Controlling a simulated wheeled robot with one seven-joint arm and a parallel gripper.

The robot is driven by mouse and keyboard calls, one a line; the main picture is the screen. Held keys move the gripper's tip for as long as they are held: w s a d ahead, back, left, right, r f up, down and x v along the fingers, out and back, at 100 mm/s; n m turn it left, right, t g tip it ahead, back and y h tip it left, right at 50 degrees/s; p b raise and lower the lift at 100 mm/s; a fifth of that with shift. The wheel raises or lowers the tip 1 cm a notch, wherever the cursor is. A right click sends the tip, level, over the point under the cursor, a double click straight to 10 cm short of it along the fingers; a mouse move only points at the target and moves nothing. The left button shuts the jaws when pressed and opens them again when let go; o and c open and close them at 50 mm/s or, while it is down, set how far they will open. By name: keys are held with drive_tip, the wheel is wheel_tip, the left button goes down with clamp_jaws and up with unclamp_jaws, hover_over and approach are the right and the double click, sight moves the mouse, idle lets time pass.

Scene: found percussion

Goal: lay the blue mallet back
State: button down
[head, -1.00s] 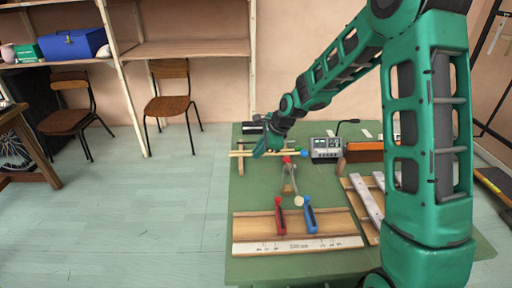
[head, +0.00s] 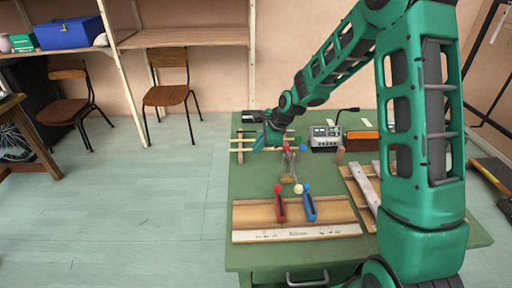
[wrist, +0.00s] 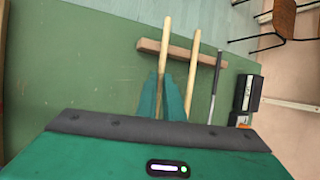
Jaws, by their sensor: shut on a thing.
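My gripper (head: 266,141) is at the far left part of the green table. In the wrist view its green fingers (wrist: 162,98) are closed around the pale wooden stick of the blue mallet (wrist: 164,62). The stick crosses over a brown wooden rest bar (wrist: 158,47); I cannot tell if it touches. The mallet's blue head (head: 303,148) shows small to the right of my gripper in the head view. A second pale stick (wrist: 193,70) lies across the rest beside it, to the right in the wrist view.
A black-handled tool (wrist: 216,85) lies farther right in the wrist view. On the table (head: 250,190), a red-headed piece (head: 287,148) is near my gripper. A grey box with controls (head: 326,137) stands right of it. A wooden board (head: 345,213) with red and blue pieces lies in front.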

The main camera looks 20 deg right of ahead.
drive_tip(key=shift+f, duration=0.2)
idle(0.3)
drive_tip(key=c, duration=1.8)
unclamp_jaws()
drive_tip(key=v, duration=1)
drive_tip(key=shift+s+d+r, duration=0.1)
drive_tip(key=shift+s+r, duration=0.05)
drive_tip(key=shift+r, duration=0.1)
